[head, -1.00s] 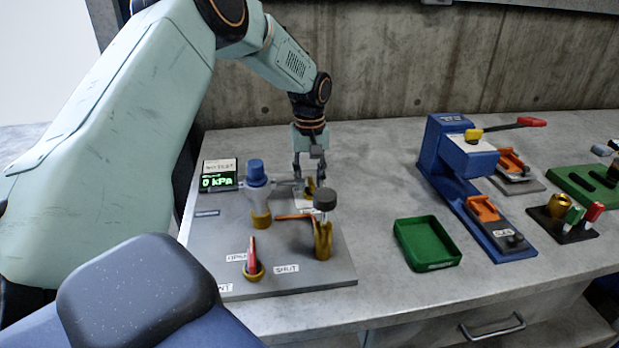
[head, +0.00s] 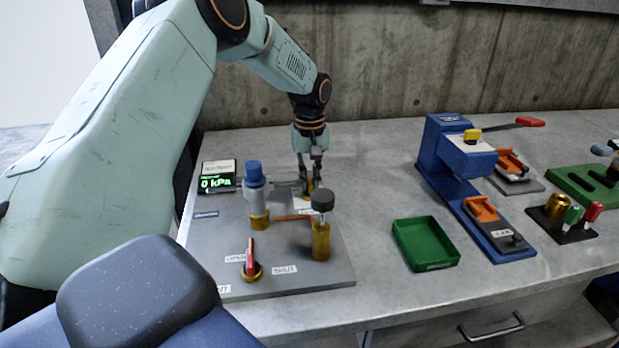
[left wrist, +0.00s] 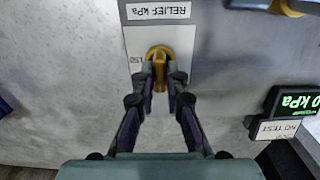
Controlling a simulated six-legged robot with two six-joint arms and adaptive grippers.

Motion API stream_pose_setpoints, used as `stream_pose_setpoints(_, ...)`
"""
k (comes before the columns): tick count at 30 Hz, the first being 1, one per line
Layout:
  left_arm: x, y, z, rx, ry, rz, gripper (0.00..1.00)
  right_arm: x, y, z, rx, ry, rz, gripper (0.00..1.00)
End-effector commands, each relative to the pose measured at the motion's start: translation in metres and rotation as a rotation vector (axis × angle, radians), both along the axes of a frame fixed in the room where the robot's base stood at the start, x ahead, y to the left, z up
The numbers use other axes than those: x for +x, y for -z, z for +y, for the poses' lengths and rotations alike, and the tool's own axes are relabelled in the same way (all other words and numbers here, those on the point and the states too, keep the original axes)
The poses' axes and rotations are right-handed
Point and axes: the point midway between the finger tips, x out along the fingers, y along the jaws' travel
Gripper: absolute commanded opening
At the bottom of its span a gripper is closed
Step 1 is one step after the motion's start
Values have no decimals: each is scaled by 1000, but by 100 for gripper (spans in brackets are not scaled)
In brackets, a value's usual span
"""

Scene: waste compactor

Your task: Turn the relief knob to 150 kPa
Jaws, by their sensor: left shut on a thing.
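The yellow relief knob (left wrist: 158,55) sits on a white plate under a label that reads RELIEF kPa (left wrist: 158,11). A 150 mark (left wrist: 136,60) is on the plate to the left of the knob in the left wrist view. My left gripper (left wrist: 160,82) is shut on the knob, one finger on each side. In the head view my left gripper (head: 309,184) points down at the back of the grey panel, and its fingers partly hide the knob (head: 308,190). The display (head: 216,183) reads 0 kPa. My right gripper is not in view.
On the panel (head: 215,250) stand a blue-capped fitting (head: 254,175), a black-capped brass post (head: 321,238) and a red lever (head: 250,258) between two labels. A green tray (head: 426,265) and a blue press (head: 455,165) are to the right, with bare bench between.

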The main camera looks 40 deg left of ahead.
Motion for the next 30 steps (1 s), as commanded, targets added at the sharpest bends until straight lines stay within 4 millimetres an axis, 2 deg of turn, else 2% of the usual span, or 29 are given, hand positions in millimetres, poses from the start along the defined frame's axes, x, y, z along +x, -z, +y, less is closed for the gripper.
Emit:
stream_pose_setpoints(11, 0, -4, 1, 2, 170, 2, 0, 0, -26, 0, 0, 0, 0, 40)
stream_pose_setpoints(18, 0, -4, 1, 3, 388, 2, 0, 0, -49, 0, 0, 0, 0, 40)
stream_pose_setpoints(30, 1, -3, 1, 3, 769, 0, 0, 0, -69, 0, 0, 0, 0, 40)
